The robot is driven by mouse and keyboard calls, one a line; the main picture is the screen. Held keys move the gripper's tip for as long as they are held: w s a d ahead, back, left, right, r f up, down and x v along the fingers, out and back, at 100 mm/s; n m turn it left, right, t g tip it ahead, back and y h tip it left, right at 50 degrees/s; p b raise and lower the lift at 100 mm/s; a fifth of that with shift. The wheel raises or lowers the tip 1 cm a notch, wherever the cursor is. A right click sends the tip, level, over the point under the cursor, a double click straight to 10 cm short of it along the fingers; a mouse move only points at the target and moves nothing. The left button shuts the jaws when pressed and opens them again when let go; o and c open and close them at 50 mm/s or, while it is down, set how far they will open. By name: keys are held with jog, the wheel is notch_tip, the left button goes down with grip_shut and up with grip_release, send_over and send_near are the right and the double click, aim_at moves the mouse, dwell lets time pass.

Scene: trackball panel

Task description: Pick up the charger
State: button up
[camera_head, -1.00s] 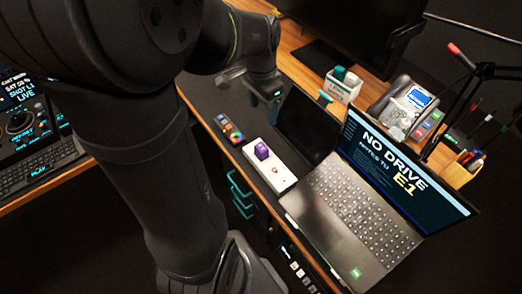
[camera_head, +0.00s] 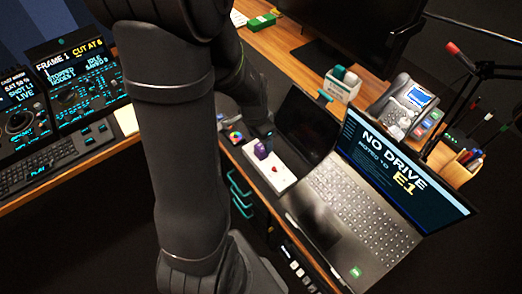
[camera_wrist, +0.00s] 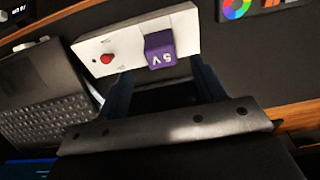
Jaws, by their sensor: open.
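The charger is a small purple block (camera_head: 261,150) plugged into a white power strip (camera_head: 280,178) with a red button. In the wrist view the charger (camera_wrist: 159,50) shows "5 V" on its face, and the strip (camera_wrist: 98,46) lies across the upper middle. My gripper (camera_wrist: 161,70) is open, with one dark blue finger on each side of the charger's near end. Nothing is held. I cannot tell whether either finger touches it. In the head view my gripper is just behind the charger and mostly hidden by my arm.
A coloured wheel (camera_wrist: 236,8) lies near the strip. A white box (camera_head: 342,86) and a phone (camera_head: 408,106) stand farther back. The desk edge is close on the left.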

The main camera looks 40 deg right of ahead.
aim_at(261, 146)
jog(key=shift+w+d+f, duration=0.1)
jog(key=shift+d+f, duration=0.05)
jog(key=shift+f, duration=1.3)
jog(key=shift+d+f, duration=0.15)
jog(key=shift+f, duration=1.3)
jog(key=c, duration=1.1)
jog(key=shift+r, duration=0.2)
